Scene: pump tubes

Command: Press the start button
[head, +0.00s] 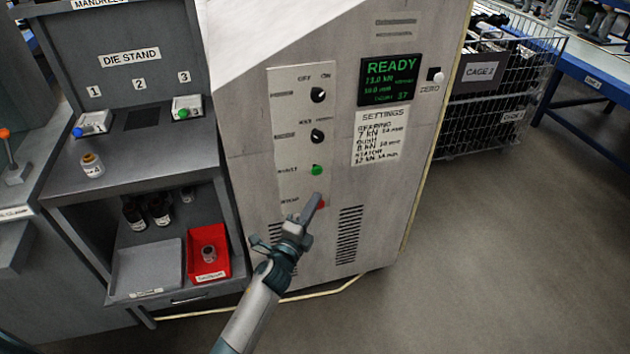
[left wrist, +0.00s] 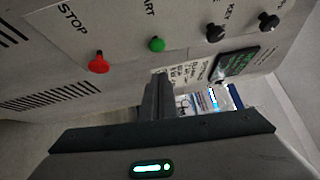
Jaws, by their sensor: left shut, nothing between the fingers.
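The green start button (head: 317,170) sits on the light control panel of the grey cabinet, below two black knobs. It also shows in the left wrist view (left wrist: 157,44), under the partly cut label "ART". The red stop button (head: 321,204) is below it and partly hidden by my gripper in the head view; it is clear in the left wrist view (left wrist: 98,63). My left gripper (head: 314,203) is shut and empty, its tips near the panel by the stop button and below the start button. I cannot tell whether it touches the panel. My right gripper is not in view.
A display (head: 391,79) reads READY, with a settings sheet (head: 379,136) below it and a zero button (head: 436,75) beside it. A die stand (head: 130,58) with a red bin (head: 222,263) stands left. A wire cage (head: 490,95) stands right. The right floor is clear.

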